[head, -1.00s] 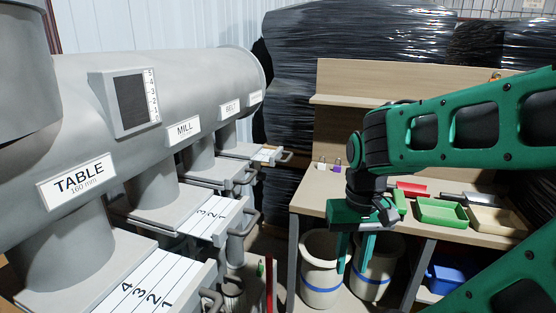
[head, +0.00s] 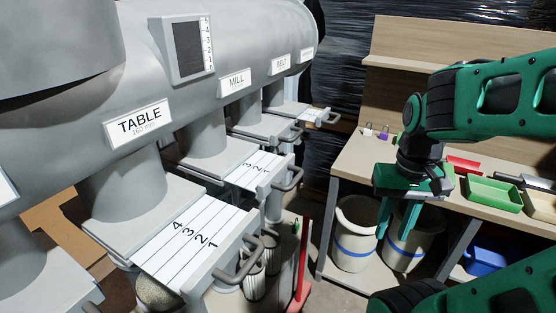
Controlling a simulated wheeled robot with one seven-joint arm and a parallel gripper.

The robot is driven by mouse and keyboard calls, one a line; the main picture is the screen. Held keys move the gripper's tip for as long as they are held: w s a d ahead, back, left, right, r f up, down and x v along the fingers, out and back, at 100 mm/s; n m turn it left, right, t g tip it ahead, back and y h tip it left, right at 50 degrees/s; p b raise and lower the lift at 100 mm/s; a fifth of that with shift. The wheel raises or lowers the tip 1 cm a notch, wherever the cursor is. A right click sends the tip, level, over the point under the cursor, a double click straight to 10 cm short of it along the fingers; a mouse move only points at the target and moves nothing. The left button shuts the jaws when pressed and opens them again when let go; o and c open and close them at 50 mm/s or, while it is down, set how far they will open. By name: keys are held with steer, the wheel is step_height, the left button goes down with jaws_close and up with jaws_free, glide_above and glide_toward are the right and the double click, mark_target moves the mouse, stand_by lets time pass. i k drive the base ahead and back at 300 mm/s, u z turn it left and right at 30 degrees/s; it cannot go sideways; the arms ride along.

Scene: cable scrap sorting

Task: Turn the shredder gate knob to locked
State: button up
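A grey duct carries a row of slide gates with labels TABLE (head: 138,123), MILL (head: 235,82) and BELT (head: 281,65); a farther label is too small to read. No label reading shredder can be made out, and I cannot pick out a gate knob. The TABLE gate plate (head: 190,243) shows numbered lines and a bar handle (head: 240,264) at its front end. The MILL gate plate (head: 255,172) has a similar handle (head: 289,178). My gripper (head: 397,224) hangs fingers down in front of the bench, right of the gates. Its fingers are apart with nothing visible between them.
A wooden bench (head: 378,165) stands at the right with a green tray (head: 494,194) and a red tray (head: 463,166) on it. Pale bins (head: 352,252) with blue bands stand under it. A red upright post (head: 302,265) stands between gates and bench.

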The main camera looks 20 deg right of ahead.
mark_target(306, 137)
steer(key=z, duration=0.2)
steer(key=k, duration=0.45)
steer(key=z, duration=0.55)
steer(key=k, duration=0.85)
steer(key=u, duration=0.25)
steer(key=i, duration=1.75)
steer(key=z, duration=0.55)
